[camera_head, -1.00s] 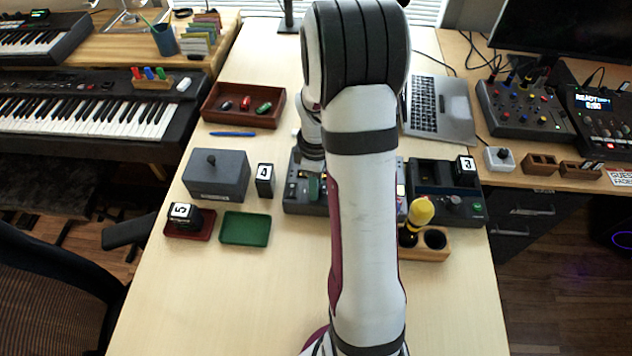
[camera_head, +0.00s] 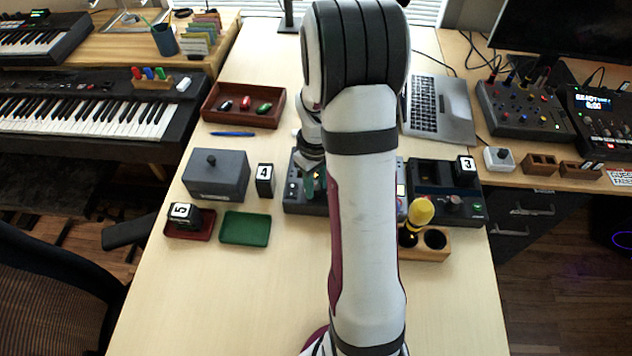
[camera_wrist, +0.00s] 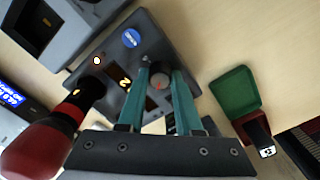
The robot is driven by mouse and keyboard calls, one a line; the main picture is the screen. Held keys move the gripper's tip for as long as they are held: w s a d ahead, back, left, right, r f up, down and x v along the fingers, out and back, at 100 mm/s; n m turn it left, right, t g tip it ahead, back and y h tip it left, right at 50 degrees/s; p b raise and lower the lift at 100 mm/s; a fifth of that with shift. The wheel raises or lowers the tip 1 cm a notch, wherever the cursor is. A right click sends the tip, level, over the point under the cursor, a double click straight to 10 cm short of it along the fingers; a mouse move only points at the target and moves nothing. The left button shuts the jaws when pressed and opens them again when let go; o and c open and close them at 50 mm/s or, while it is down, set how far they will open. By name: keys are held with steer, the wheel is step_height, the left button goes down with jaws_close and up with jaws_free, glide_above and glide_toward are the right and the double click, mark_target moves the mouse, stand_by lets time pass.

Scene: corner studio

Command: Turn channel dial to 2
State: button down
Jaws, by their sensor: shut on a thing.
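The channel dial (camera_wrist: 159,80) is a round grey knob with an orange-red mark, on a dark device (camera_wrist: 122,50). My gripper (camera_wrist: 165,80) has teal fingers on either side of the dial, shut on it. An orange digit that looks like a 2 shows in a small window (camera_wrist: 123,79) beside the dial. In the head view the device (camera_head: 296,205) is partly behind my arm, and the dial is hidden.
A red-and-black handled tool (camera_wrist: 40,145) stands close to my gripper in the wrist view. A green tray (camera_head: 245,228), a grey box (camera_head: 216,180) and a number 4 block (camera_head: 265,181) lie left of the device. A wooden holder (camera_head: 432,253) stands right. The front table is clear.

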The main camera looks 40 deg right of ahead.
mark_target(316, 186)
stand_by(0.4)
steer(key=c, duration=0.6)
jaws_free()
step_height(316, 186, up, 16)
steer(key=shift+f, duration=0.1)
